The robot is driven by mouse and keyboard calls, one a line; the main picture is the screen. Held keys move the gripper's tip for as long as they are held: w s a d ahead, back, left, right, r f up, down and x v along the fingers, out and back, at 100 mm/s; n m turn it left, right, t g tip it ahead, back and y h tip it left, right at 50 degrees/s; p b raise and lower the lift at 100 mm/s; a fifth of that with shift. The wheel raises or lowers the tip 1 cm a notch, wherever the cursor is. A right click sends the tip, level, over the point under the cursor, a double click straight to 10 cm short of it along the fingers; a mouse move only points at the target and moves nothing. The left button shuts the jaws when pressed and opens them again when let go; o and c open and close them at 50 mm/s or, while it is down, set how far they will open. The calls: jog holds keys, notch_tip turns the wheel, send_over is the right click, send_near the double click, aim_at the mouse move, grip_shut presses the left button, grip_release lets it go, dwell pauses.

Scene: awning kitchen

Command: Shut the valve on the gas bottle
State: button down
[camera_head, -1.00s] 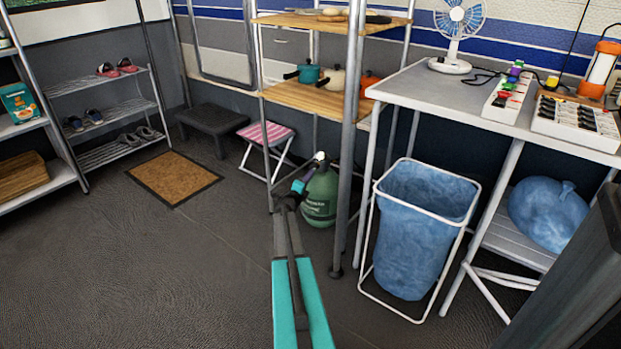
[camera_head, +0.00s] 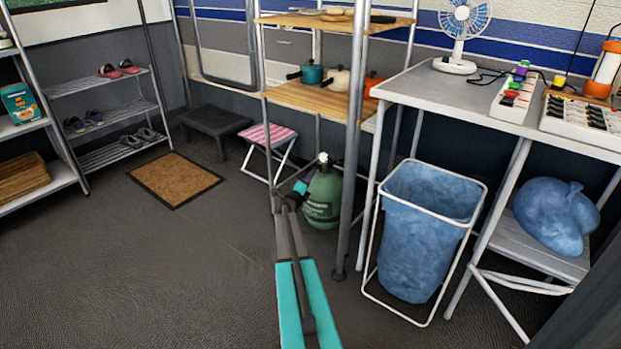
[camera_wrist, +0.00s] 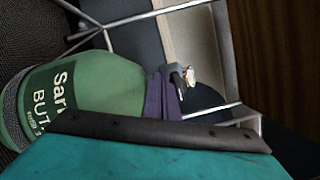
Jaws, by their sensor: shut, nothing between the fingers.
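The green gas bottle (camera_head: 323,205) stands on the floor under the wooden-shelved rack, behind a metal post. Its valve (camera_head: 323,158) shows as a small pale and dark fitting on top. In the wrist view the bottle (camera_wrist: 95,88) lies sideways with white lettering. A purple collar (camera_wrist: 160,97) surrounds its neck, and the grey and black valve (camera_wrist: 179,78) has a brassy end. My gripper (camera_head: 301,187) is shut and empty, just left of the bottle's shoulder and below the valve in the picture. Its fingertips are small there, and contact cannot be told.
The rack's post (camera_head: 349,150) rises just right of the bottle. A pink striped stool (camera_head: 268,135) stands behind on the left. A blue-lined bin (camera_head: 421,240) stands to the right below the white table (camera_head: 450,88).

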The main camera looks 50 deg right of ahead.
jog(key=shift+w, duration=0.1)
jog(key=shift+a, duration=0.1)
jog(key=p+v, duration=0.4)
jog(key=v, duration=0.9)
jog(key=shift+a, duration=0.35)
jog(key=shift+f, duration=0.1)
